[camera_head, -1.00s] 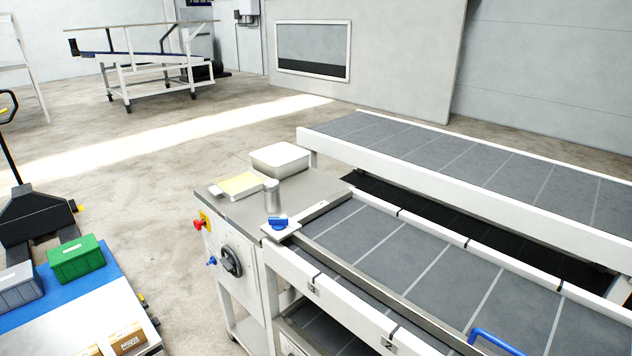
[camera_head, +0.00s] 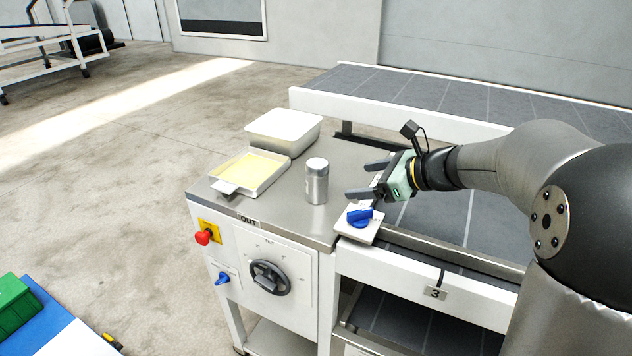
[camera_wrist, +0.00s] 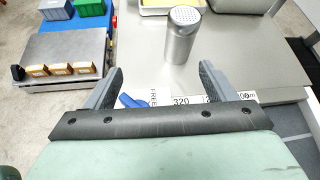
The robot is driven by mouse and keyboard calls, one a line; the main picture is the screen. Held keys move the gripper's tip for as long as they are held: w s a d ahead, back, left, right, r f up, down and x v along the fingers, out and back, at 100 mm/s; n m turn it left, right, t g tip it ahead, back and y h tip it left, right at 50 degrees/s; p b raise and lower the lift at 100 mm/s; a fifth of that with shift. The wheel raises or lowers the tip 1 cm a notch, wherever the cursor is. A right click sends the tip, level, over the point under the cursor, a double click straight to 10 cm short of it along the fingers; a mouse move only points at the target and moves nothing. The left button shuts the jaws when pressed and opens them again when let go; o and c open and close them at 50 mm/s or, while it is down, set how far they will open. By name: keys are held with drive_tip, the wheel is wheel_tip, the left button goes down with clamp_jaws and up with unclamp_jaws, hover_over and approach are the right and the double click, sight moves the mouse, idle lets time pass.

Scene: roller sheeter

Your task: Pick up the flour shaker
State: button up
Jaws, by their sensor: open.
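The flour shaker (camera_head: 316,182) is a metal cylinder with a pale perforated top, standing upright on the steel table top near its right side. It also shows in the wrist view (camera_wrist: 182,38), ahead of and between the fingers. My gripper (camera_head: 362,179) is open and empty, to the right of the shaker, with its fingers pointing left toward it. A gap is visible between the fingertips and the shaker. In the wrist view my gripper (camera_wrist: 162,75) shows both fingers spread wide apart.
A tray with yellow content (camera_head: 251,173) and a white bin (camera_head: 284,131) stand left and behind the shaker. A blue knob on a white plate (camera_head: 360,217) lies close below my gripper. A red button (camera_head: 203,237) and black handwheel (camera_head: 268,278) are on the front panel.

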sight(326, 169)
drive_tip(key=w+a+f, duration=0.1)
drive_tip(key=w+a, duration=0.1)
drive_tip(key=w, duration=0.1)
drive_tip(key=w+a+f+m+p, duration=0.1)
drive_tip(key=w+a, duration=0.2)
drive_tip(key=w+a+f+m+t, duration=0.1)
drive_tip(key=w+a, duration=0.2)
drive_tip(key=shift+a+f+y+p, duration=0.1)
drive_tip(key=shift+f+y+p, duration=0.2)
drive_tip(key=shift+f+p, duration=0.1)
drive_tip(key=shift+w+p+x, duration=0.2)
drive_tip(key=shift+p+x, duration=0.7)
drive_tip(key=shift+x, duration=2.05)
drive_tip(key=shift+r, duration=0.2)
drive_tip(key=c, duration=1.2)
